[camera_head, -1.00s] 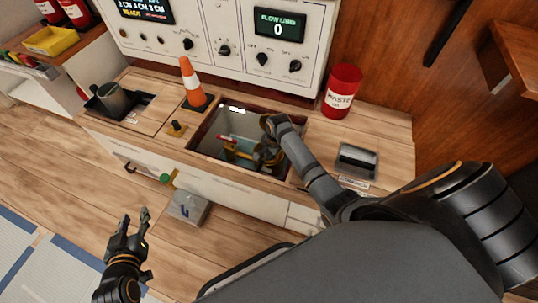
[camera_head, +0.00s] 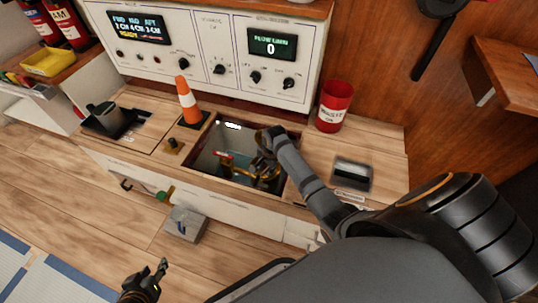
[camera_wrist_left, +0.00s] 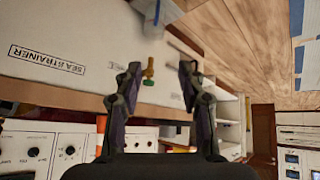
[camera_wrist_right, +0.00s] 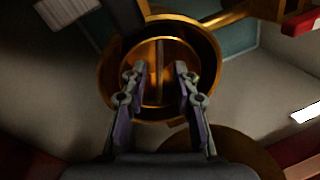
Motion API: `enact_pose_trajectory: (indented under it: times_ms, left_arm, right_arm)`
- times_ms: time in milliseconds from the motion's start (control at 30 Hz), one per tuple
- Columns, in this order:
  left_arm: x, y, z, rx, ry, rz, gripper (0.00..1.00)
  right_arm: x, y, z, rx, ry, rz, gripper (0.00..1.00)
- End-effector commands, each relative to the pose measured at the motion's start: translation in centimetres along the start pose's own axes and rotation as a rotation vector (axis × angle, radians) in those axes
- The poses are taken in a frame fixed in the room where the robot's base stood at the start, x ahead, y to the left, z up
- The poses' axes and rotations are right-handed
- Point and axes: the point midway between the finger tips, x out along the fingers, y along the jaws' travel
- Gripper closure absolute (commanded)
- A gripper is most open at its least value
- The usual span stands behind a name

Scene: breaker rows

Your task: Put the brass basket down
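The brass basket (camera_wrist_right: 208,48) is a round, gold-coloured cup with a thin bar across its middle, seen from above in the right wrist view. In the head view it is small and partly hidden by my right arm, low in the sunken basin (camera_head: 207,155). My right gripper (camera_wrist_right: 161,72) is over the basket, its fingers apart on either side of the bar, with visible gaps to it. My left gripper (camera_wrist_left: 160,72) is open and empty, over the floor in front of the counter; it shows at the bottom of the head view (camera_head: 150,275).
A red-tipped part (camera_head: 224,157) stands in the basin near the basket. A control panel (camera_head: 215,50) stands behind. A grey box (camera_head: 183,224) is below the counter front.

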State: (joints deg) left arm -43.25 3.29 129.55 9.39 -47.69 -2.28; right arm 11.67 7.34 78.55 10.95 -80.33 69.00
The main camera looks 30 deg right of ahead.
Motion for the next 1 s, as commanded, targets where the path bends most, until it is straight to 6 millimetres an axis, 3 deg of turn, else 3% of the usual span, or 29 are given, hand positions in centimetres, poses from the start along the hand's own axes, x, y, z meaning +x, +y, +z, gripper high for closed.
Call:
enact_pose_trajectory:
  times_ms: [167, 300, 500, 667, 1000]
  left_arm:
    - [-0.7, 0.4, 5.1, -0.016, -0.189, 0.016, 0.60]
    - [-2.8, 0.1, 3.9, 0.003, -0.290, -0.002, 0.60]
    - [-4.4, -0.4, 3.4, 0.016, -0.389, -0.028, 0.60]
    - [-4.9, -0.6, 3.4, 0.018, -0.422, -0.036, 0.60]
    - [-4.8, -0.6, 3.5, 0.019, -0.425, -0.038, 0.60]
  right_arm:
    - [-1.1, 0.0, 0.0, 0.000, 0.000, 0.001, 0.71]
    - [-5.5, -0.2, 0.0, -0.001, 0.001, -0.002, 0.71]
    - [-9.0, -0.1, 0.0, 0.000, 0.000, 0.000, 0.71]
    - [-10.0, 0.0, 0.0, 0.000, -0.001, 0.000, 0.71]
    - [-10.0, 0.0, 0.0, 0.000, -0.001, 0.000, 0.71]
